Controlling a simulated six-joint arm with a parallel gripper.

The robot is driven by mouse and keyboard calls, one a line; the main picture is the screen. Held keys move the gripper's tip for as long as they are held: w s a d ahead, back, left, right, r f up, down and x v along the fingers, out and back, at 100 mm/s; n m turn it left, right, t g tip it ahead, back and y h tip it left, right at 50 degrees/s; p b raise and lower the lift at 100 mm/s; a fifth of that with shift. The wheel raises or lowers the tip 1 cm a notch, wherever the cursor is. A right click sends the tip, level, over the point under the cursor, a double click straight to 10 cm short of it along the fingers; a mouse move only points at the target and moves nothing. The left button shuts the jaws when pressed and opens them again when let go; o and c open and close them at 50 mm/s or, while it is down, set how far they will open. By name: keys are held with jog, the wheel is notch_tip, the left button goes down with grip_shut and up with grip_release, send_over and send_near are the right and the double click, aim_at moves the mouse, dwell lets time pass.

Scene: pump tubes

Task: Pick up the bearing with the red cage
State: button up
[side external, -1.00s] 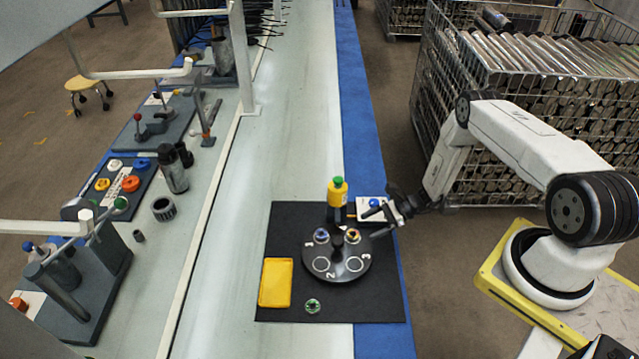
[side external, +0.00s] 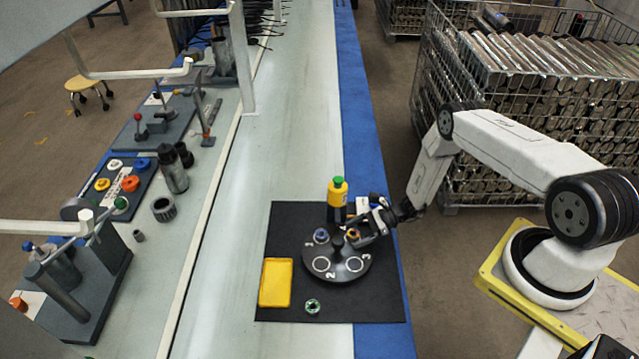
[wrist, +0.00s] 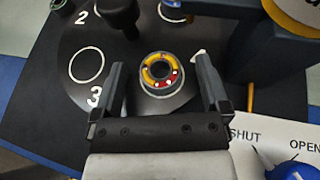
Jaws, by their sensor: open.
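A bearing (wrist: 160,74) sits on a round dark disc (side external: 338,271), in the wrist view. Its ring shows yellow on the upper left and red with pale balls on the lower right. In the side view this bearing (side external: 352,234) is small beside my gripper. My gripper (wrist: 160,80) is open, with one finger on each side of the bearing in the wrist view. I cannot tell how far above it the fingers are. A blue bearing (side external: 321,236) sits on the disc to the left. A green bearing (side external: 312,306) lies on the black mat.
A dark knob (wrist: 118,14) stands at the disc's centre, near the fingers. The disc has empty marked circles. A yellow bottle with a green cap (side external: 337,194) stands behind it. A yellow tray (side external: 276,283) lies left. A white SHUT/OPEN panel with a blue knob (wrist: 290,172) is close by.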

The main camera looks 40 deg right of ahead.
jog(key=shift+c, duration=0.2)
grip_shut()
jog(key=shift+r, duration=0.2)
jog(key=shift+r, duration=0.8)
jog(key=s+a+r, duration=0.1)
jog(key=s+r, duration=1)
jog(key=s, duration=0.3)
jog(key=shift+a, duration=0.4)
jog(key=shift+w+r, duration=0.1)
jog(key=shift+w, duration=0.1)
